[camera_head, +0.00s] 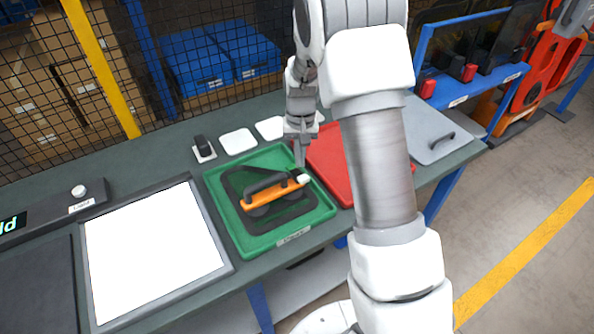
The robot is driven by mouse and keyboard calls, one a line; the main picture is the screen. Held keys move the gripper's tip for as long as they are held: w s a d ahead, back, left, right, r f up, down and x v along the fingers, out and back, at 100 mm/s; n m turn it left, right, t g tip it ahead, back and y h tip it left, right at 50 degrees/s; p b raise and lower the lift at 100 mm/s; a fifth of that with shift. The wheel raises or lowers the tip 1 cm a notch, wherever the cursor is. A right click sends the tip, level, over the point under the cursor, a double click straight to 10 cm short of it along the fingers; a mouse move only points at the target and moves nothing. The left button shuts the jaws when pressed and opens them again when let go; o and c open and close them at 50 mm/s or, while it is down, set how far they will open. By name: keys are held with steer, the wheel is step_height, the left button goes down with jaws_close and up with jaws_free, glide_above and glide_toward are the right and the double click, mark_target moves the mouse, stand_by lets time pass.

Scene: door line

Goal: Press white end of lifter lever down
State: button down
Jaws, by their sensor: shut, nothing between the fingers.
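The orange lifter lever (262,198) lies in the green tray (322,209), on a dark part with a black handle (266,184). Its white end (303,179) is at the right, near the tray's right side. My gripper (300,163) points down just above and behind the white end. Its fingers are shut and empty. I cannot tell whether the fingertips touch the white end. My arm hides part of the bench to the right.
A red tray (327,156) stands right of the green tray, partly behind my arm. A white lit panel (150,255) is at the left. White squares (238,141) and a small black device (203,147) lie behind. A grey lid with a handle (425,135) is at the right.

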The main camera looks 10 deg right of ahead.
mark_target(300, 174)
steer(key=shift+f+b, duration=1.5)
steer(key=shift+f, duration=0.6)
stand_by(0.9)
steer(key=shift+r, duration=0.2)
steer(key=shift+r+p, duration=2.25)
steer(key=shift+r, duration=1.15)
